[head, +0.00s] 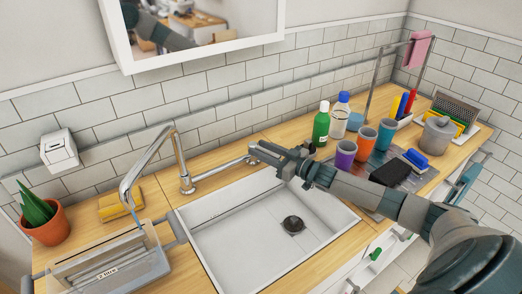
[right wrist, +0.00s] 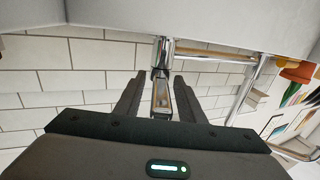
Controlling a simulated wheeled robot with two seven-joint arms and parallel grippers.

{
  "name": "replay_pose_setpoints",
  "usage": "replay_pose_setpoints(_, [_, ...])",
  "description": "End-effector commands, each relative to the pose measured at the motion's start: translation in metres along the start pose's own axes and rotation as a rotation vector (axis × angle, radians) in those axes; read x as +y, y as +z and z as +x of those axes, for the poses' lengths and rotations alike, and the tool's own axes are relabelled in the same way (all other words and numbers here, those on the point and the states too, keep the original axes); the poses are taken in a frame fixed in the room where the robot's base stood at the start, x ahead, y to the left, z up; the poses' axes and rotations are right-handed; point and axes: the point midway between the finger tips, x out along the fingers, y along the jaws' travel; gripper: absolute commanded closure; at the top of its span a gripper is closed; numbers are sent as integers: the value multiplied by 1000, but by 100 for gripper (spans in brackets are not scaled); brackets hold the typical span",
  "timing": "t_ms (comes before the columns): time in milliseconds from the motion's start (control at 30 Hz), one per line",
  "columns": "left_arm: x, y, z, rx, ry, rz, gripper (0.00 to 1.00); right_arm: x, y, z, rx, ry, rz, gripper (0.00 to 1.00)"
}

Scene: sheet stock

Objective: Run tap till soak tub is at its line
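The soak tub (head: 150,262) is a clear box with grey handles and a small label, at the lower left in the head view. The chrome tap (head: 180,165) stands behind the sink, its spout turned left over the tub. A thin bluish streak (head: 137,219) hangs below the spout, like water. The water level and the line cannot be made out. My right gripper (head: 256,153) is at the end of the tap's side arm. In the right wrist view, its open fingers (right wrist: 158,92) stand either side of the chrome tap handle (right wrist: 161,98), with gaps showing. My left gripper is out of view.
The white sink (head: 245,235) is empty between the tub and my right arm. Cups (head: 345,155), a green bottle (head: 321,124) and a grey pot (head: 437,135) crowd the right counter.

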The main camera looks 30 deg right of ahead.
Motion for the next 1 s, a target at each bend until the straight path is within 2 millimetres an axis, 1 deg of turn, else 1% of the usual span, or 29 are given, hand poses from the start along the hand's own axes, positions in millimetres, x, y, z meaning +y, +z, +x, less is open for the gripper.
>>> replay_pose_setpoints(300, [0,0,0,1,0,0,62,0,-1,0,0,0,-1,64])
replay_pose_setpoints(467, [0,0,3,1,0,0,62,1,-6,0,0,1,-2,64])
replay_pose_setpoints(667, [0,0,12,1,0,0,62,0,-26,0,2,-1,-3,64])
replay_pose_setpoints(767, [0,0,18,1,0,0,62,0,-41,0,2,-2,-3,64])
replay_pose_setpoints(800, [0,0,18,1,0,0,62,1,-41,-6,-3,0,-2,64])
replay_pose_setpoints(1000, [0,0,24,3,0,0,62,4,-56,-32,-3,0,-1,64])
